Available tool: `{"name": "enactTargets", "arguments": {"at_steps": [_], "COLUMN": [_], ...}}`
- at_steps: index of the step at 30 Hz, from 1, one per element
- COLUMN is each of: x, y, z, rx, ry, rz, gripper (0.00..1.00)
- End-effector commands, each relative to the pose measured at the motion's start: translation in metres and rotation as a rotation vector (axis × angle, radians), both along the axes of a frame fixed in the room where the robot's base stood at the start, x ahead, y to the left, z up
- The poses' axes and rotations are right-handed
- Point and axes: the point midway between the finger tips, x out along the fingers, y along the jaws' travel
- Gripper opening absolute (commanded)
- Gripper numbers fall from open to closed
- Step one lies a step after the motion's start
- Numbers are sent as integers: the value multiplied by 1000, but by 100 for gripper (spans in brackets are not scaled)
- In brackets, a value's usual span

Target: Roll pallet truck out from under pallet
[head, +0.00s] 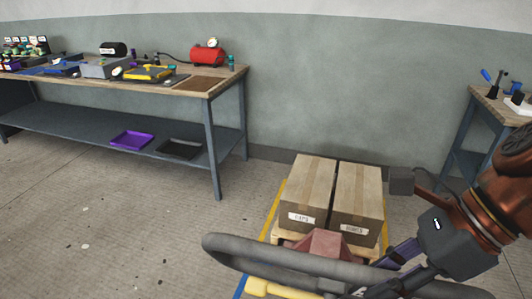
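The pallet truck shows at the bottom as a grey loop handle (225,247) and a red body (318,246) behind it. The body stands against the near side of a wooden pallet (285,234). The pallet carries two cardboard boxes, a left one (308,190) and a right one (357,200), side by side. The truck's forks are hidden. My gripper (370,275) is at the right part of the handle, with its fingers on either side of the grey bar. I cannot tell whether they are closed on it.
A long workbench (190,84) with tools stands at the left, and another bench (497,103) at the right. The wall is close behind the boxes. Open floor (120,220) lies left.

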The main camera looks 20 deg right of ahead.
Motion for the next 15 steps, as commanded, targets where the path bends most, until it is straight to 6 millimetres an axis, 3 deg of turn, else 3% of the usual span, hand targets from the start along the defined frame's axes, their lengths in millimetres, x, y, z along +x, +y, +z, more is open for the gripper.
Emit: {"name": "enactTargets", "arguments": {"at_steps": [1, 15], "x": [-28, 11], "y": [60, 32], "z": [25, 39], "rx": [-313, -297], "ry": [-154, -115], "rz": [-5, -12], "gripper": [0, 0]}}
